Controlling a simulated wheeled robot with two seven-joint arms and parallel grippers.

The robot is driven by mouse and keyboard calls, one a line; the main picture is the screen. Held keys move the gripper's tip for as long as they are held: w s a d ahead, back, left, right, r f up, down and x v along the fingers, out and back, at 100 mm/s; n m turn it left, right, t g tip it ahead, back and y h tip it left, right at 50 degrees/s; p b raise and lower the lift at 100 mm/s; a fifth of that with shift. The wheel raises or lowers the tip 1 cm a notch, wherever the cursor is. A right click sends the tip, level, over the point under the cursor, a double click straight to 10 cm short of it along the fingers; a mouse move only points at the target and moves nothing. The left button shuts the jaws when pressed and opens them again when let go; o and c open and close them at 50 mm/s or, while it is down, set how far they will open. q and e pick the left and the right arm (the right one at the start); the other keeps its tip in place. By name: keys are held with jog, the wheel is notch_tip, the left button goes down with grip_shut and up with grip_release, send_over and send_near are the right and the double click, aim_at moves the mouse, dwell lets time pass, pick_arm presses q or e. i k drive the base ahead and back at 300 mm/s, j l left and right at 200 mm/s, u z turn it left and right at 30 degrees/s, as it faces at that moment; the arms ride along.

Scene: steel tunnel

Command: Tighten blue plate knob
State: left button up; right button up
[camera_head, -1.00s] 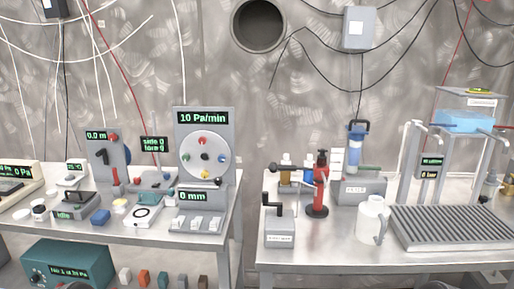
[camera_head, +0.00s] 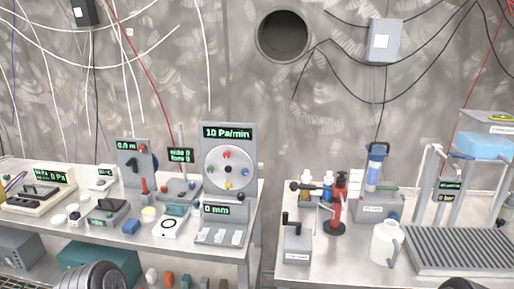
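A round white plate (camera_head: 228,158) is mounted on an upright grey panel on the left table, below a green "10 Pa/min" readout (camera_head: 227,132). Several small coloured knobs sit on the plate. The blue knob (camera_head: 243,171) is at its right side, the red knob (camera_head: 226,154) at the top and the yellow knob (camera_head: 229,186) at the bottom. I cannot tell how tight the blue knob is. A "0 mm" readout (camera_head: 216,209) is below the plate. Neither of my grippers is in view, and nothing touches the plate.

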aim_at(245, 171)
jog(key=i+j+z, duration=0.15)
jog(key=j+z, duration=0.15)
jog(key=j, duration=0.35)
jog(key=j+z, duration=0.3)
jog(key=j, duration=0.35)
jog(key=i, duration=0.05)
